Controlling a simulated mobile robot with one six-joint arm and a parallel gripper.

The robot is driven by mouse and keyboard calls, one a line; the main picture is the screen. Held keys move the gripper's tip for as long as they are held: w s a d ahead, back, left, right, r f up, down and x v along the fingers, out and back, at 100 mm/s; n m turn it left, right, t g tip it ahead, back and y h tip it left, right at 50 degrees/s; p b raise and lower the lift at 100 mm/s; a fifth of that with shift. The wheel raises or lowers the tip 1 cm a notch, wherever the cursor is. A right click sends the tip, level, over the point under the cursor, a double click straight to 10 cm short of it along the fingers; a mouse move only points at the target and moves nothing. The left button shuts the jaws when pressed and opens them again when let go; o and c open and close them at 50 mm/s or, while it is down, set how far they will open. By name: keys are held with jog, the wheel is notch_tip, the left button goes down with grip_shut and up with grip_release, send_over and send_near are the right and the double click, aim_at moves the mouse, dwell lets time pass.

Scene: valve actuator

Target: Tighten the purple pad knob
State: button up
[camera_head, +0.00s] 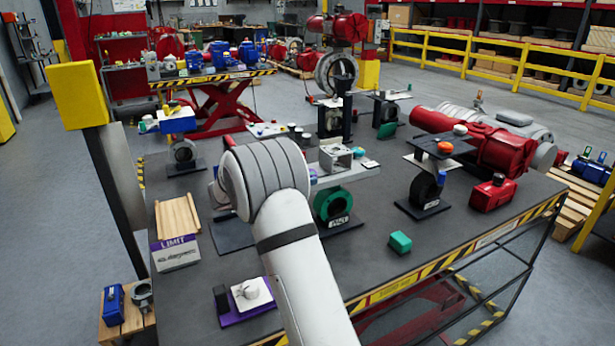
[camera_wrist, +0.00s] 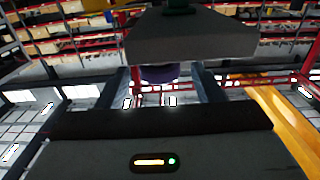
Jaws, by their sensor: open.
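A round pale knob (camera_head: 257,289) sits on a white plate over a purple pad (camera_head: 230,314) at the table's front left, beside my arm. In the wrist view my gripper (camera_wrist: 160,86) is open, with its two dark fingers apart. A dark purple round part (camera_wrist: 160,74) shows between and beyond the fingers, under a grey block (camera_wrist: 190,38). I cannot tell whether it touches them or which part of the head view it is. In the head view my gripper is hidden behind my pale arm.
The dark table (camera_head: 370,270) carries several valves on stands, including a green-ringed one (camera_head: 333,203) and an orange-topped one (camera_head: 425,188). A green block (camera_head: 400,242) lies at the front. A LIMIT box (camera_head: 175,252) stands at the left edge. The front right surface is mostly clear.

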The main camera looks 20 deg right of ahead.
jog(key=a, duration=0.5)
jog(key=shift+b, duration=0.3)
